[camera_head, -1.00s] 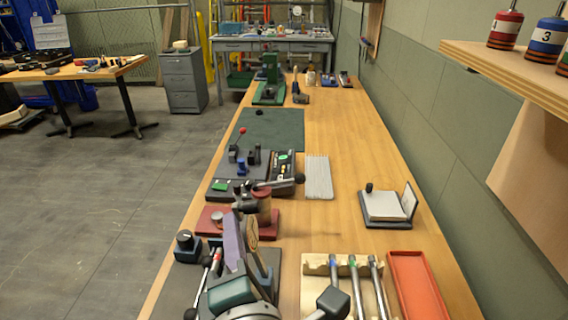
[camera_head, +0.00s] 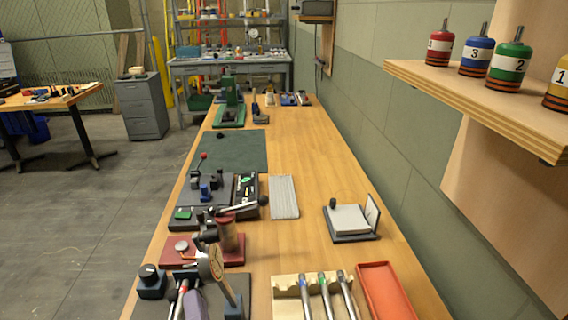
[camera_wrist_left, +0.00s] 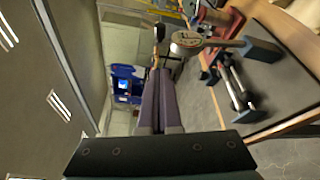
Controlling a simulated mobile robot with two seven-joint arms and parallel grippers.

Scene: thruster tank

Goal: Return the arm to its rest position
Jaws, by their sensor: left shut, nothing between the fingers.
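My left gripper (camera_head: 193,302) shows only in part at the bottom edge of the head view, low at the left side of the bench. In the left wrist view its two long purple fingers (camera_wrist_left: 158,75) lie together, shut with nothing between them. A round-headed gauge-like tool (camera_head: 212,264) stands close beside the gripper; it also shows in the left wrist view (camera_wrist_left: 200,40), beyond the fingertips and apart from them. The rest of the left arm is out of the head view. My right gripper is in neither view.
A shelf (camera_head: 470,95) with numbered weights juts out at right.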

